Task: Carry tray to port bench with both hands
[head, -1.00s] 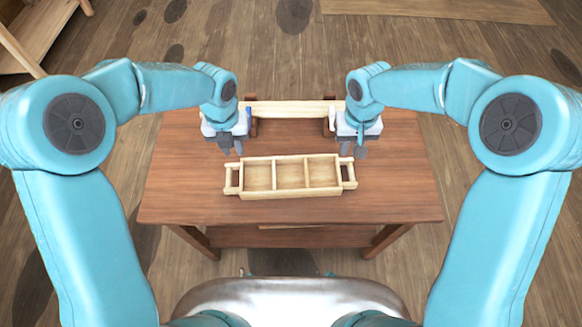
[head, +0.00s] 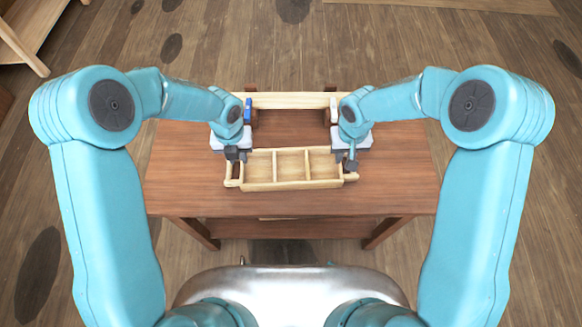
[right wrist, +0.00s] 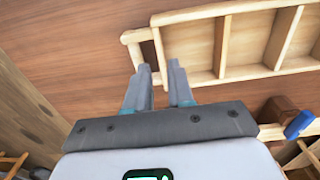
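The tray (head: 292,184) is a pale wooden box with three compartments and a handle frame at each end. It rests flat on the brown table (head: 185,185) and appears empty. My left gripper (head: 237,156) is over the tray's left end, with its fingers slightly apart near the handle. My right gripper (head: 346,160) is at the right end, beside the handle. In the right wrist view, its two fingers (right wrist: 160,78) are apart, close to the tray's handle frame (right wrist: 133,52). I cannot tell whether they touch it. No grip on the tray shows.
A pale wooden bar (head: 290,101) on brown supports stands along the table's back edge, with a blue piece (head: 248,110) at its left. A wooden bench or shelf (head: 35,25) stands at the far upper left. The plank floor around the table is mostly clear.

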